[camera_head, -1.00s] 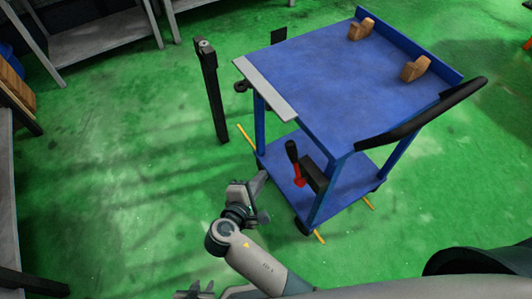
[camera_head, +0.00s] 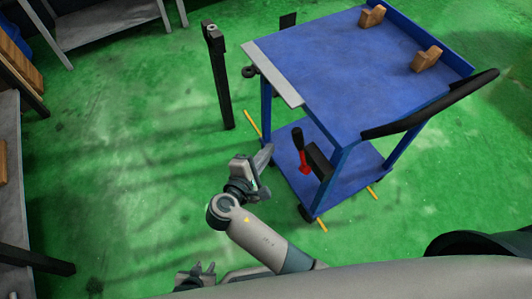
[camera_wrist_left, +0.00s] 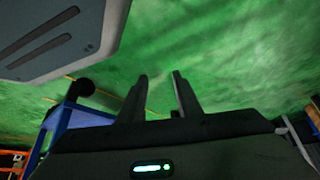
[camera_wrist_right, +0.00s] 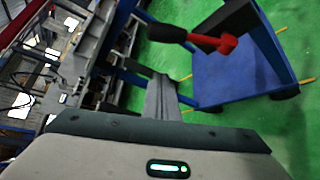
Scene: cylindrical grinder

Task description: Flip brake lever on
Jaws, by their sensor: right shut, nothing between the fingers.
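The brake lever, with a black handle (camera_head: 298,138) and a red base (camera_head: 304,167), is mounted at the near post of the blue cart (camera_head: 335,75). The handle points up and slightly left in the head view. In the right wrist view the handle (camera_wrist_right: 167,33) lies beyond the fingers, with the red part (camera_wrist_right: 225,42) to its right. My right gripper (camera_head: 267,152) is shut and empty, left of the lever and apart from it. My left gripper (camera_head: 206,268) is open and empty, low in the head view; its spread fingers (camera_wrist_left: 160,78) show in the left wrist view.
A black post (camera_head: 219,75) stands left of the cart. The cart's black push handle (camera_head: 430,105) juts out on the right. Two wooden blocks (camera_head: 372,16) (camera_head: 427,57) sit on its top. Grey shelving (camera_head: 110,28) is at the far left. The green floor between is clear.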

